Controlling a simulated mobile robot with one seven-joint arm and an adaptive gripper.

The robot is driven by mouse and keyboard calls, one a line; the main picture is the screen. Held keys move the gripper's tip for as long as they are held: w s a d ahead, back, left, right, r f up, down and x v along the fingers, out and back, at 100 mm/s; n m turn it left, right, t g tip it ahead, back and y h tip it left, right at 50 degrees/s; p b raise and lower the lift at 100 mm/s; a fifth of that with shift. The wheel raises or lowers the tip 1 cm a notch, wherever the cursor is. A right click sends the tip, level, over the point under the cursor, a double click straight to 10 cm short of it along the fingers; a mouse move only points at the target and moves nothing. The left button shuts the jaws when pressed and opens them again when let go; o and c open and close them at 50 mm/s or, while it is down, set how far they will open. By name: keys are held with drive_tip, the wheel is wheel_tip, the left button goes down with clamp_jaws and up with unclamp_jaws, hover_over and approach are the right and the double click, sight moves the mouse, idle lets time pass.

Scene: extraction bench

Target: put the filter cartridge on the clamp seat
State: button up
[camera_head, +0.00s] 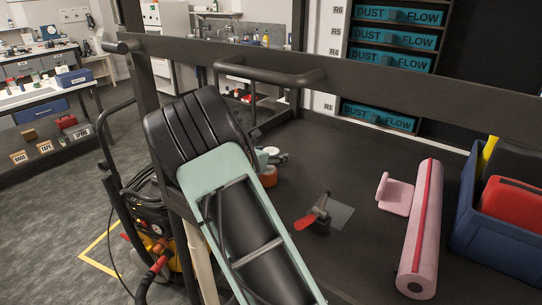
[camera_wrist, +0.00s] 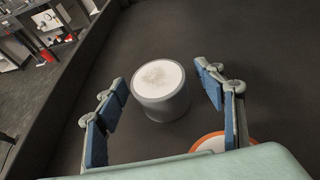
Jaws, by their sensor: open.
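A short grey cylinder with a pale top (camera_wrist: 161,90), likely the filter cartridge, stands upright on the dark surface in the wrist view. My gripper (camera_wrist: 165,88) is open, its two blue-padded fingers spread to either side of it with gaps, holding nothing. In the head view my gripper is mostly hidden behind my arm, so its contact with anything there cannot be told. A clamp with a red lever (camera_head: 314,214), likely at the clamp seat, is on the dark bench beside a grey plate (camera_head: 340,214).
An orange-and-white round item (camera_wrist: 210,142) lies close to my gripper. A pink roll with a red stripe (camera_head: 421,230) and a blue bin (camera_head: 495,247) are on the right. A dark rail (camera_head: 400,63) crosses the bench. Teal DUST FLOW boxes (camera_head: 378,116) fill the back shelf.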

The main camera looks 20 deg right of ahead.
drive_tip(key=shift+c, duration=0.3)
drive_tip(key=c, duration=1.4)
drive_tip(key=shift+r, duration=0.1)
